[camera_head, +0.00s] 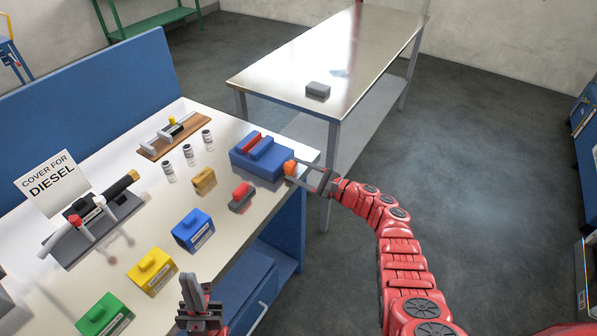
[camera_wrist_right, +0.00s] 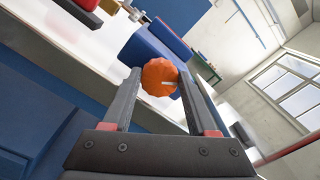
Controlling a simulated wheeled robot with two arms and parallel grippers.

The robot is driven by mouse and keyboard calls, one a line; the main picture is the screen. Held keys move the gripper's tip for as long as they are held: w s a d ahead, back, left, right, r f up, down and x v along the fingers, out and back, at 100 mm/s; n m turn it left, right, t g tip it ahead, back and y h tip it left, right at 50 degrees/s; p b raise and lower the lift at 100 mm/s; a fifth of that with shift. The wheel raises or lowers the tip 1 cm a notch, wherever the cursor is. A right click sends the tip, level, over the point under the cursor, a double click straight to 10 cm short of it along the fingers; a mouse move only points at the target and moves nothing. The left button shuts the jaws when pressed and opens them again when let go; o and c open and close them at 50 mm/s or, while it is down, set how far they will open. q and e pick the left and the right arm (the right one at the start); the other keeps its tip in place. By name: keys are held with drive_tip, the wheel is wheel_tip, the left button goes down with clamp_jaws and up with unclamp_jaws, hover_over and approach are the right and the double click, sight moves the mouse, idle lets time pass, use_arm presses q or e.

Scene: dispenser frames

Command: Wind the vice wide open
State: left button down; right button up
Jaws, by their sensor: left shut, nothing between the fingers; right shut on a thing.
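The blue vice (camera_head: 245,164) stands at the right end of the workbench. Its red jaw bar (camera_head: 250,141) lies beside a blue jaw bar (camera_head: 262,147), with little space visible between them. The orange knob (camera_head: 289,168) is on its right side. My right gripper (camera_head: 294,172) is shut on this knob. In the right wrist view, the knob (camera_wrist_right: 158,76) sits between the fingertips and shows a pale mark; the blue vice (camera_wrist_right: 150,48) is behind it. My left gripper (camera_head: 191,288) is shut and empty at the bench's front edge, apart from the vice.
On the workbench are a red-and-grey block (camera_head: 241,196), a brass block (camera_head: 204,181), blue (camera_head: 193,231), yellow (camera_head: 152,270) and green (camera_head: 103,315) boxes, and several small bottles (camera_head: 188,154). A metal table (camera_head: 330,70) with a grey block (camera_head: 318,90) stands behind.

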drive_tip(key=o, duration=1.4)
drive_tip(key=shift+c, duration=0.2)
